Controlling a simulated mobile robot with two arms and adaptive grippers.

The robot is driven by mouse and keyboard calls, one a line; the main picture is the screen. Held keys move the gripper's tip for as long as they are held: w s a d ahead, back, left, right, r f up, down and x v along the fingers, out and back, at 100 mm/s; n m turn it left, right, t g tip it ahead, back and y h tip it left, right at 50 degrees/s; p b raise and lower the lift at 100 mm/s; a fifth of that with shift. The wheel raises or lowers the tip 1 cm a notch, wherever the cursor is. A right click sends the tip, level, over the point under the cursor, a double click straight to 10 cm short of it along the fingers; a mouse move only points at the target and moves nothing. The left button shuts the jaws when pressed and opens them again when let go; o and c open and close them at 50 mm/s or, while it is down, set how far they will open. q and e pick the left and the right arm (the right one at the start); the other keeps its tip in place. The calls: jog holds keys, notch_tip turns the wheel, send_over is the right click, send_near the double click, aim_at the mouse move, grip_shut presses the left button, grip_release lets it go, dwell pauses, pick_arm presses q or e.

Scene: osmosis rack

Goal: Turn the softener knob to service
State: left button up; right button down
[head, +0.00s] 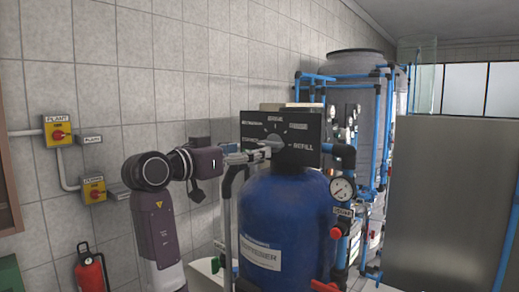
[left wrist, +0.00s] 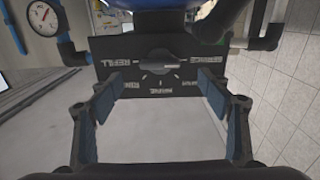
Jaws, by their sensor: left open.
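The softener is a blue tank (head: 285,225) with a black control panel (head: 312,127) on top. Its grey knob (head: 272,141) sits on the panel's front; REFILL is printed at its right and another label at its left. My left gripper (head: 252,156) reaches in from the left, just in front of the panel. In the left wrist view the panel is upside down, and the knob (left wrist: 160,65) lies roughly horizontal between REFILL and SERVICE. The open fingers (left wrist: 160,95) stand either side of the knob, apart from it. Which knob end points is unclear. My right gripper is not in view.
A pressure gauge (head: 342,189) and blue pipes stand right of the tank. A grey tank (head: 354,70) is behind. Yellow switch boxes (head: 58,131) and a red extinguisher (head: 90,270) are at the left wall. A metal panel (head: 450,200) fills the right.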

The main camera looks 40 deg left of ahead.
pick_arm(q)
jog(key=shift+s+a, duration=0.1)
jog(key=shift+s, duration=1.7)
